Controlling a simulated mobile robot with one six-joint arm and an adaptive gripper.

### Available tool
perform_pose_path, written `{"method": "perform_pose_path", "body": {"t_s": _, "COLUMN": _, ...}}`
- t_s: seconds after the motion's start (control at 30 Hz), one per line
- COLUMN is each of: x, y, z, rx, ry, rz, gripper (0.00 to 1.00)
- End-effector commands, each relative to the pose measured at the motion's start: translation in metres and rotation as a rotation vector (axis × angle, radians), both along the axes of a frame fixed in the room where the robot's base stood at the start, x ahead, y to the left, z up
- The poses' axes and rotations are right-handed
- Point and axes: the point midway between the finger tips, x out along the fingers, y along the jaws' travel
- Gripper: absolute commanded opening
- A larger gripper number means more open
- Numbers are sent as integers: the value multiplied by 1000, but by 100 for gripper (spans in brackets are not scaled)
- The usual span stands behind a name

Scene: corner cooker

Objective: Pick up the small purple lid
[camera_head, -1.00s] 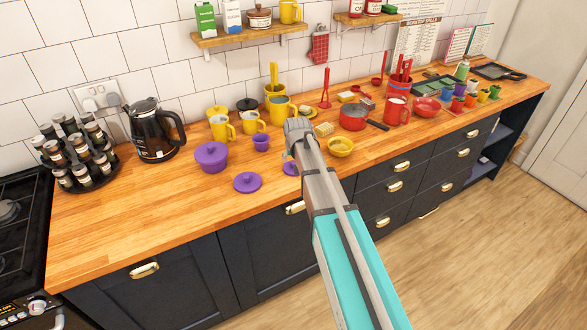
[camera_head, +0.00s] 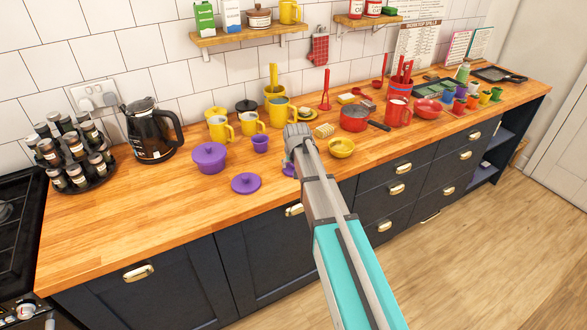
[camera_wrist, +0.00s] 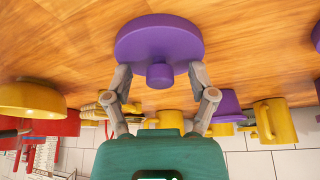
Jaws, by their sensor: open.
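A purple lid with a round knob (camera_wrist: 158,42) lies on the wooden counter, large in the wrist view. My gripper (camera_wrist: 160,76) is open and empty. Its two fingers stand on either side of the lid's knob, and I cannot tell whether they touch the lid. In the head view my gripper (camera_head: 297,138) is over the counter, and only a sliver of this lid (camera_head: 289,171) shows beside my arm. A second purple lid (camera_head: 247,183) lies to its left, and its edge shows at the right of the wrist view (camera_wrist: 317,36).
A purple pot (camera_head: 209,157) and a purple cup (camera_head: 261,143) stand to the left of my gripper. A yellow bowl (camera_head: 341,148) is close on its right, with a red pan (camera_head: 354,118) behind. Yellow mugs (camera_head: 221,128) stand behind. The counter's left front is clear.

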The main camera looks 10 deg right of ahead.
Motion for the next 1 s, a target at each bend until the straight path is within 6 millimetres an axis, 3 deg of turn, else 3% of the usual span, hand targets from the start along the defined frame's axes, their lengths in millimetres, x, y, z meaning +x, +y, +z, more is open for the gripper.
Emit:
{"method": "perform_pose_path", "body": {"t_s": 0.23, "x": 0, "y": 0, "z": 0, "rx": 0, "ry": 0, "rz": 0, "gripper": 71}}
{"method": "perform_pose_path", "body": {"t_s": 0.6, "x": 0, "y": 0, "z": 0, "rx": 0, "ry": 0, "rz": 0, "gripper": 4}}
{"method": "perform_pose_path", "body": {"t_s": 1.0, "x": 0, "y": 0, "z": 1, "rx": 0, "ry": 0, "rz": 0, "gripper": 4}}
